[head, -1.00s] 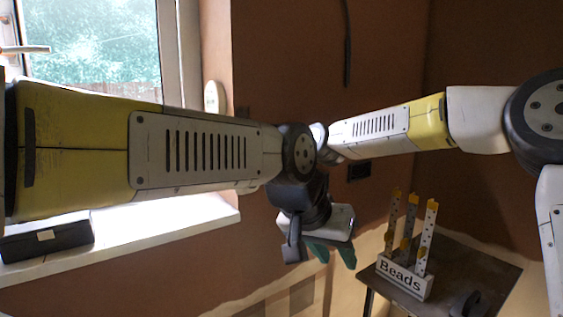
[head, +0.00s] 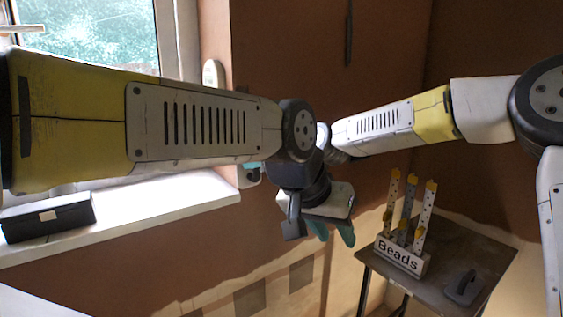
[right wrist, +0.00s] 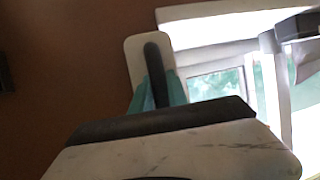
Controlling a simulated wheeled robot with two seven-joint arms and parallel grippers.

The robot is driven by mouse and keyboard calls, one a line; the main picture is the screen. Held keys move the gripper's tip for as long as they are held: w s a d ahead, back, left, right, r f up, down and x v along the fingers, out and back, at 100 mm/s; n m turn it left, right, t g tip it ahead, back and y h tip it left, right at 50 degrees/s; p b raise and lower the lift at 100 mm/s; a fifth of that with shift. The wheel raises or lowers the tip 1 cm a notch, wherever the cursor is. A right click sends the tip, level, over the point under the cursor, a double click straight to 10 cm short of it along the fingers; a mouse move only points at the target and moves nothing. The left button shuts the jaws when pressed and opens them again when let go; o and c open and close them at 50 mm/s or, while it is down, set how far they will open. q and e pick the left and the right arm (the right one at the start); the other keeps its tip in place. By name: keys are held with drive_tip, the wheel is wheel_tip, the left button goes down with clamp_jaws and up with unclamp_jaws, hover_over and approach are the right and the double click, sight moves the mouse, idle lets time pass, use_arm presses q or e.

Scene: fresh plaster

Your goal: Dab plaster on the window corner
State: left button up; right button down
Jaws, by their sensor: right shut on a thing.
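In the right wrist view, my right gripper (right wrist: 160,90) is shut on the black handle of a trowel (right wrist: 133,55) with a pale, rounded plate. The plate is beside the window frame; contact with the wall cannot be told. In the head view, only a teal bit of my right gripper (head: 251,167) shows, below my left forearm. The window (head: 90,35) is at the upper left; my left forearm hides its lower right corner. My left gripper (head: 331,234) points down with its teal fingers apart and nothing between them.
A dark box (head: 48,217) sits on the white sill (head: 170,200). A table (head: 460,250) at the lower right holds a "Beads" rack (head: 402,255) and a dark hand tool (head: 463,287). My arms cross in front of the brown wall (head: 290,60).

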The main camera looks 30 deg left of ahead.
drive_tip(key=s+d, duration=0.3)
drive_tip(key=d, duration=0.4)
drive_tip(key=shift+s, duration=0.4)
drive_tip(key=shift+d, duration=0.1)
idle(0.5)
